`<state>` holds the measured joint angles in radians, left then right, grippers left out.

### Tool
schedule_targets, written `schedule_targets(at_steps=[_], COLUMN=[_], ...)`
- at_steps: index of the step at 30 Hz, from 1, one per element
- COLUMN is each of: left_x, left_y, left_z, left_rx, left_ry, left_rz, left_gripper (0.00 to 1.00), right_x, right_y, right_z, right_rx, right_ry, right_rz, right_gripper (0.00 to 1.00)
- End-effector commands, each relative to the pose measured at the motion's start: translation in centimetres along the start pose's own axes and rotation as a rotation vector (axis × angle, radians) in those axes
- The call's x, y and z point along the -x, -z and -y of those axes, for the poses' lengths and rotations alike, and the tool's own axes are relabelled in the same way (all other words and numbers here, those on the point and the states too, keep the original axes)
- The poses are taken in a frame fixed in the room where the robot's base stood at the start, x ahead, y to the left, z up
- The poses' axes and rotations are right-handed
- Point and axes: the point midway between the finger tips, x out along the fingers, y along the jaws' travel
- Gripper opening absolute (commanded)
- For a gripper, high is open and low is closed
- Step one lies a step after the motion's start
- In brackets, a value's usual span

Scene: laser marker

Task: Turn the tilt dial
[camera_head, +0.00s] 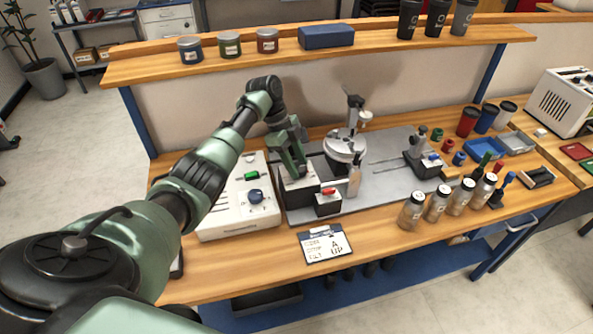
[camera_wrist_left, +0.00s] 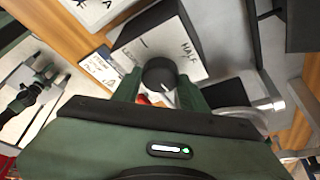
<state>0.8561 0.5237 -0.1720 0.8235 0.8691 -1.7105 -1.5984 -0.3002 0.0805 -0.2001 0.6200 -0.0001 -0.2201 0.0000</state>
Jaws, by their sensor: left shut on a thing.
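The tilt dial (camera_wrist_left: 159,72) is a round black knob in the left wrist view. It sits on a white plate (camera_wrist_left: 183,43) marked "HALF" and another word that is partly covered. My left gripper (camera_head: 298,172) reaches down over the dial's block (camera_head: 297,197) on the grey base plate. Its two fingers are shut on the dial, one on either side. In the head view the fingers hide the dial. A light pointer mark shows at the dial's near edge in the wrist view. My right gripper is not in view.
A round metal disc fixture (camera_head: 345,146) stands just right of the block. A small box with a red switch (camera_head: 328,201) is in front. A white control box (camera_head: 238,208) with a blue knob is at left. A card (camera_head: 324,244) lies at front; bottles (camera_head: 411,211) stand at right.

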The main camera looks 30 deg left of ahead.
Motion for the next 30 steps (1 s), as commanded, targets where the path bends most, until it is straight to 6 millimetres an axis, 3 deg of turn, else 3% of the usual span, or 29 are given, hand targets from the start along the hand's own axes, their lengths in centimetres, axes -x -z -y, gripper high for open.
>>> schedule_targets(at_steps=[6, 22, 23, 25, 30], left_x=[-0.25, -0.14, -0.14, -0.14, -0.09], left_y=[-0.10, -0.01, -0.02, -0.01, 0.00], left_z=[0.01, -0.04, -0.04, -0.04, 0.00], left_rx=[-0.063, -0.086, -0.086, -0.086, -0.085], left_ry=[-0.029, -0.040, -0.039, -0.039, -0.038], left_rz=[0.001, 0.001, 0.001, 0.001, 0.001], left_gripper=[0.02, 0.02, 0.46, 0.65, 0.65], right_x=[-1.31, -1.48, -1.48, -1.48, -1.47], right_y=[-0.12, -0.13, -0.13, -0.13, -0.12], right_z=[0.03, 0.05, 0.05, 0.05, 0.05], right_rx=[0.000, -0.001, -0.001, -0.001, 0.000], right_ry=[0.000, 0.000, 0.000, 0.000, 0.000], right_rz=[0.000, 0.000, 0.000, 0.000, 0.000], right_gripper=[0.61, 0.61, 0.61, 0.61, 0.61])
